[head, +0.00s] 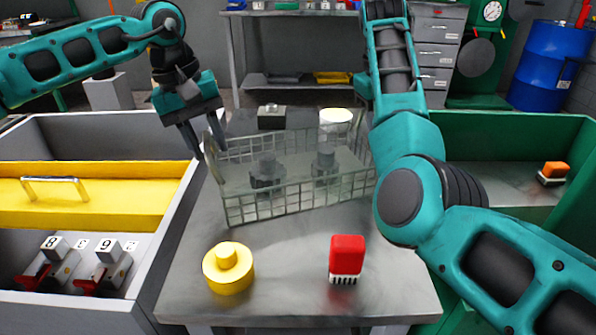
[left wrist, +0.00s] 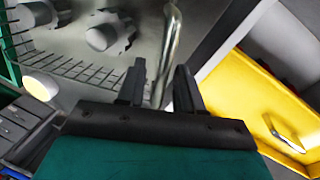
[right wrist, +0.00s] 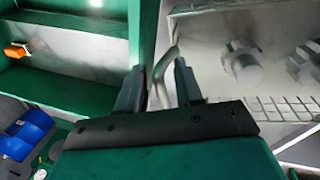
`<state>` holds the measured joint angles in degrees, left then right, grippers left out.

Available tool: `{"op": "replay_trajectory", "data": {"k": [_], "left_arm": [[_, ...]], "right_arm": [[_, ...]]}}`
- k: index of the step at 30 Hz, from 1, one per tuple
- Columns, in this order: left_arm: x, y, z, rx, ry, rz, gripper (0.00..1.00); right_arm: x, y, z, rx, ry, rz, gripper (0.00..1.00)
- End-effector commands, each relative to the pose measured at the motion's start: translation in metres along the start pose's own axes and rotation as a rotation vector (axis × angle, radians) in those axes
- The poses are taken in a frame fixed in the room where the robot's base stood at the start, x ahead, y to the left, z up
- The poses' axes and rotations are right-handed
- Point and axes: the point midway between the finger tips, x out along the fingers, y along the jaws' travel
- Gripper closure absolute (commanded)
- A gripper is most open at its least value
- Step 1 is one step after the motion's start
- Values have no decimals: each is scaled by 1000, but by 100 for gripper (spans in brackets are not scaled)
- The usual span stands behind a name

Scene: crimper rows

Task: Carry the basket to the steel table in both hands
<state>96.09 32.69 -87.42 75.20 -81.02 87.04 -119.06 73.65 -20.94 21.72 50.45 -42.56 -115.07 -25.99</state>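A grey wire basket (head: 300,200) sits on a grey metal-topped table (head: 300,265), with two dark gear-like parts (head: 267,172) (head: 326,163) inside. My left gripper (head: 205,150) is at the basket's left end. In the left wrist view its fingers (left wrist: 158,90) stand apart on either side of the basket's handle bar (left wrist: 169,45), with gaps showing. In the right wrist view my right gripper's fingers (right wrist: 158,90) stand apart around the other handle bar (right wrist: 164,66). My right arm hides that gripper and the basket's right end in the head view.
A yellow knobbed disc (head: 228,270) and a red brush (head: 346,258) stand in front of the basket. A dark block (head: 271,116) and a white round thing (head: 336,116) are behind it. A grey bin (head: 185,225) is left, a green bin (head: 500,125) right. A workbench (head: 290,13) stands behind.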

Motion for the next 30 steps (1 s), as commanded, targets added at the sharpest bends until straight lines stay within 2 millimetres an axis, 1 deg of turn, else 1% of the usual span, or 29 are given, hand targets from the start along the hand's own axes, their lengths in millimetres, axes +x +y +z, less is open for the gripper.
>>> {"op": "replay_trajectory", "data": {"k": [2, 8, 11, 14, 24, 27, 30], "left_arm": [[0, 0, 0, -1, 0, -1, 58], [0, -1, 0, -1, 0, -1, 58], [-4, -1, -1, -2, 1, -1, 58], [-17, 0, -1, -2, 2, 1, 58], [-87, 0, -1, -2, 3, 1, 58], [-103, 0, 0, 0, 2, 0, 58], [-113, 0, 0, -1, 1, 0, 58]], "right_arm": [[0, 0, 0, 1, 0, 1, 58], [0, 1, 0, 2, 0, 1, 58], [0, 1, 0, 2, 0, 1, 58], [0, 1, 0, 2, 0, 1, 58], [0, 1, 0, 2, 0, 2, 58], [0, 1, 0, 2, 0, 2, 58], [0, 1, 0, 2, 0, 2, 58]]}}
